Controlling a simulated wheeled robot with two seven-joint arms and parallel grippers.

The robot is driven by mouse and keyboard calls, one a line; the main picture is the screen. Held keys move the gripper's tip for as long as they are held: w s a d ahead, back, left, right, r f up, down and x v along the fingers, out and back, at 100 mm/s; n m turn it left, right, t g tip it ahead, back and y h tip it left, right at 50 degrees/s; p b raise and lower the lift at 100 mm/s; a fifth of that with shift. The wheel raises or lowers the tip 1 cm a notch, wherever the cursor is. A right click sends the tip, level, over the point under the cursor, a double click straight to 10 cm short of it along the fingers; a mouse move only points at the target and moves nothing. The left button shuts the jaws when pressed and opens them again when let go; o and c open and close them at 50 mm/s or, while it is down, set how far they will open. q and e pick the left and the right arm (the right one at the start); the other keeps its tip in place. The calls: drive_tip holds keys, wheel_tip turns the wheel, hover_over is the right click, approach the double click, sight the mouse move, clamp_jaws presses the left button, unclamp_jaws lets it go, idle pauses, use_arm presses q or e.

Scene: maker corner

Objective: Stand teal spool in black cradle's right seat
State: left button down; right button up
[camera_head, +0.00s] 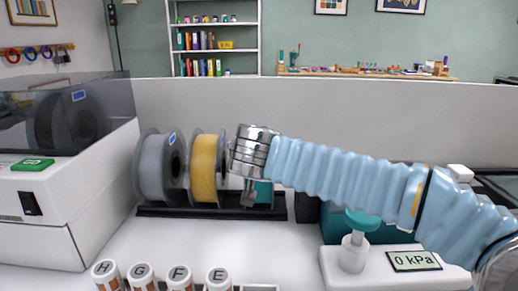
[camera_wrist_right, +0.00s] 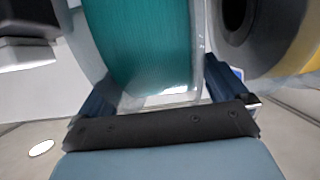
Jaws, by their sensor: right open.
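The teal spool (camera_head: 264,191) is at the right end of the black cradle (camera_head: 215,213) in the head view, mostly hidden behind my right gripper (camera_head: 249,192). Its lower part shows just above the cradle; whether it rests fully in the seat is hidden. In the right wrist view the teal spool (camera_wrist_right: 145,45) fills the space between the fingers of my right gripper (camera_wrist_right: 157,92). The jaws are open, one finger on each side of the spool. My left gripper is not in view.
A grey spool (camera_head: 153,168) and a yellow spool (camera_head: 204,167) stand in the cradle to the left; the yellow one (camera_wrist_right: 301,62) is close to a finger. Lettered jars (camera_head: 180,277) stand in front. A gauge box (camera_head: 372,270) and white printer (camera_head: 40,215) flank the area.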

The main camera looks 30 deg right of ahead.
drive_tip(key=p+v, duration=0.1)
drive_tip(key=v, duration=1.3)
drive_tip(key=shift+p, duration=0.35)
drive_tip(key=shift+d, duration=0.1)
